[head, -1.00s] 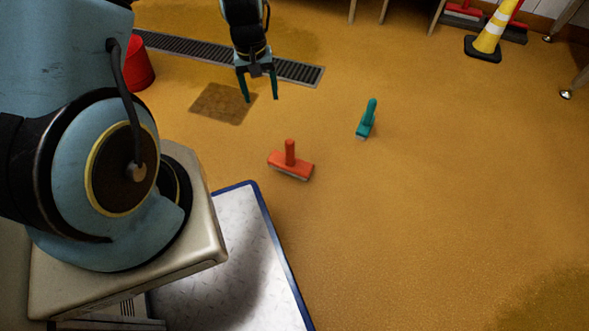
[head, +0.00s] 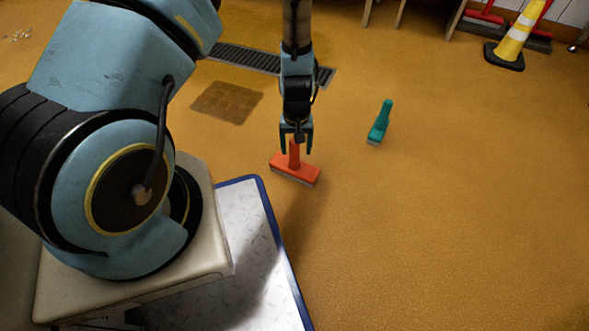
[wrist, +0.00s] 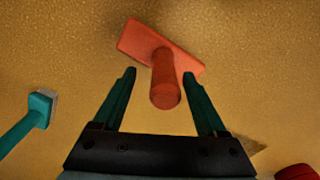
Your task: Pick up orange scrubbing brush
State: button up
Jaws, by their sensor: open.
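The orange scrubbing brush (head: 294,169) lies on the floor in the head view, its block flat and its stubby handle pointing up. It also shows in the wrist view (wrist: 165,78), with the handle end between the lines of my two fingers and the block just beyond the fingertips. My gripper (head: 296,150) is open, pointing down over the brush, with one finger on each side of the handle. In the wrist view my gripper (wrist: 160,76) holds nothing. I cannot tell whether a finger touches the handle.
A teal brush (head: 380,122) lies to the right on the floor and shows at the left of the wrist view (wrist: 28,118). A drain grate (head: 245,60) and a yellow cone (head: 513,40) are farther back.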

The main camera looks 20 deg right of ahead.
aim_at(294, 157)
jog(key=f+b, duration=0.1)
jog(key=f, duration=0.1)
jog(key=f+b, duration=0.2)
jog(key=shift+w+a+f, duration=0.15)
jog(key=shift+a+f, duration=0.05)
jog(key=shift+f, duration=0.2)
grip_shut()
jog(key=shift+r, duration=0.1)
